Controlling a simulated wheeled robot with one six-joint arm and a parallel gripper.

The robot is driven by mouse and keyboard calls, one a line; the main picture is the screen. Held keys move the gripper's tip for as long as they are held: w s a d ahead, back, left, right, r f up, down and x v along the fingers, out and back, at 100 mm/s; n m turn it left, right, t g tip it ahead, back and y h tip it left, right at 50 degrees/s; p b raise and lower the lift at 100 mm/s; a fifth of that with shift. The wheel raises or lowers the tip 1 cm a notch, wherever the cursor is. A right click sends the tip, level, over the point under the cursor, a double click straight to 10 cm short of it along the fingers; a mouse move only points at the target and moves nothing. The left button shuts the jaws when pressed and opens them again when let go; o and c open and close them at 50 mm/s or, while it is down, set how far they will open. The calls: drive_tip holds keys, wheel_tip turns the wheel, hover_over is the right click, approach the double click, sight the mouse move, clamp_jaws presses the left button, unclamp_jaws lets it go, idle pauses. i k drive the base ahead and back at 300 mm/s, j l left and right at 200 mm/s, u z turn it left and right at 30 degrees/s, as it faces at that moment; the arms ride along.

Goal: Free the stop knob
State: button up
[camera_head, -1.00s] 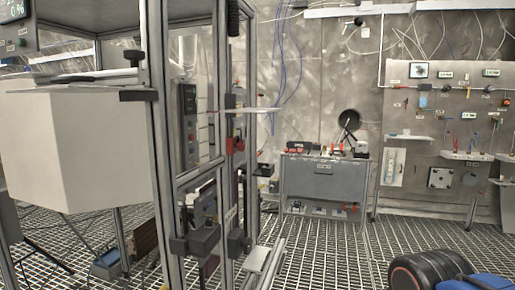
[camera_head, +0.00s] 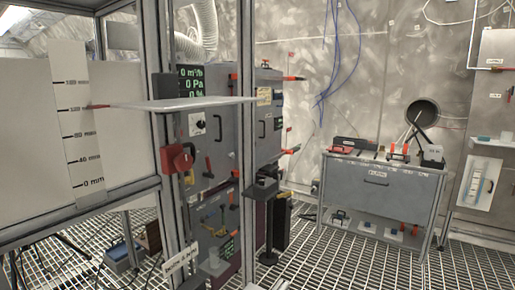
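I cannot make out for certain which part is the stop knob. A grey control cabinet (camera_head: 222,140) stands behind the aluminium frame left of centre. It carries a green-lit display (camera_head: 193,82) reading 0 m³/h, 0 Pa and 0 %. Below the display is a small white plate with a dark round part (camera_head: 197,124). A red block-like part (camera_head: 179,158) sits near the frame's post, left of the cabinet's lower panel. Several red handles show on the cabinet. My gripper is not in view.
A clear shelf (camera_head: 180,104) juts across the frame. A grey workbench (camera_head: 375,190) with tools stands at the right. The grating floor (camera_head: 345,262) between frame and bench is open.

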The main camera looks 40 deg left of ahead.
sight(183, 162)
drive_tip(key=i+u, duration=0.2)
drive_tip(key=i, duration=0.2)
drive_tip(key=i+l+u, duration=0.2)
drive_tip(key=i, duration=0.15)
drive_tip(key=i+l+u, duration=0.25)
drive_tip(key=i, duration=0.15)
drive_tip(key=i+u, duration=0.2)
drive_tip(key=u, duration=0.25)
drive_tip(key=i+l+u, duration=0.1)
drive_tip(key=u, duration=0.35)
drive_tip(key=i+l+u, duration=0.15)
drive_tip(key=u, duration=0.3)
drive_tip(key=i+l+u, duration=0.2)
drive_tip(key=u, duration=0.3)
drive_tip(key=i+l+u, duration=0.15)
drive_tip(key=u, duration=0.25)
drive_tip(key=i+l+u, duration=0.1)
drive_tip(key=l+u, duration=0.95)
drive_tip(key=u, duration=0.15)
drive_tip(key=i, duration=0.05)
